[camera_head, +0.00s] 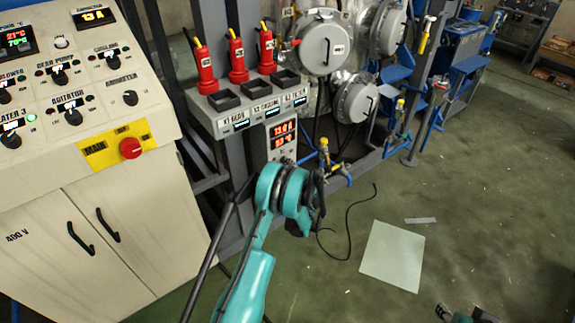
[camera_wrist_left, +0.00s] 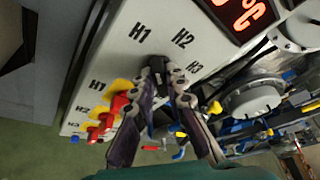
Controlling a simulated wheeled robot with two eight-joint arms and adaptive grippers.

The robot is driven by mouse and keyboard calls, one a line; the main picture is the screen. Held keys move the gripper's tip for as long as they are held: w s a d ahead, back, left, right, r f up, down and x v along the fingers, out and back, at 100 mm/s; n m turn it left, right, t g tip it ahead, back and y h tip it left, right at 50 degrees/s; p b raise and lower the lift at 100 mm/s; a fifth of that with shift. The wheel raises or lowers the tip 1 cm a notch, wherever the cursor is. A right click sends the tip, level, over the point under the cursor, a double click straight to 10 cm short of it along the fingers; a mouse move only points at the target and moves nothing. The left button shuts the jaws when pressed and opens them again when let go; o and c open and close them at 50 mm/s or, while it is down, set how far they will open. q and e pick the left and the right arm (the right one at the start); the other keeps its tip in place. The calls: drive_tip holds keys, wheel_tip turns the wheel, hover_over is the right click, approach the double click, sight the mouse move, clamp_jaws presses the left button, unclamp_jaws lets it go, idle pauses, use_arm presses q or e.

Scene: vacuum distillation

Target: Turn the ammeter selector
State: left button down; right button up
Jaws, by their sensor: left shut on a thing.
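The ammeter panel (camera_head: 283,137) has red digits and stands in the middle of the head view. In the left wrist view its white face (camera_wrist_left: 125,50) carries the marks H1, H2 and H3 in an arc. My left gripper (camera_wrist_left: 163,72) has its fingertips close together at the centre of that arc, shut on the dark ammeter selector (camera_wrist_left: 159,64), which they mostly cover. In the head view my left gripper (camera_head: 314,195) is just below the panel, and the selector is hidden there. Part of my right gripper (camera_head: 464,315) shows at the bottom edge; its fingers are unclear.
A control console (camera_head: 70,120) with knobs and a red emergency button (camera_head: 130,148) stands at left. Red plug-like handles (camera_head: 238,60) stand on a shelf above the panel. Vessels with round lids (camera_head: 325,45) are behind. A pale sheet (camera_head: 393,256) lies on open floor at right.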

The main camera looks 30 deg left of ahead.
use_arm(q)
drive_tip(key=shift+a, duration=0.1)
idle(0.3)
drive_tip(key=c, duration=1.5)
unclamp_jaws()
drive_tip(key=shift+c, duration=0.2)
drive_tip(key=v, duration=1.1)
drive_tip(key=shift+s+d, duration=0.25)
drive_tip(key=shift+d, duration=0.05)
drive_tip(key=shift+r, duration=0.1)
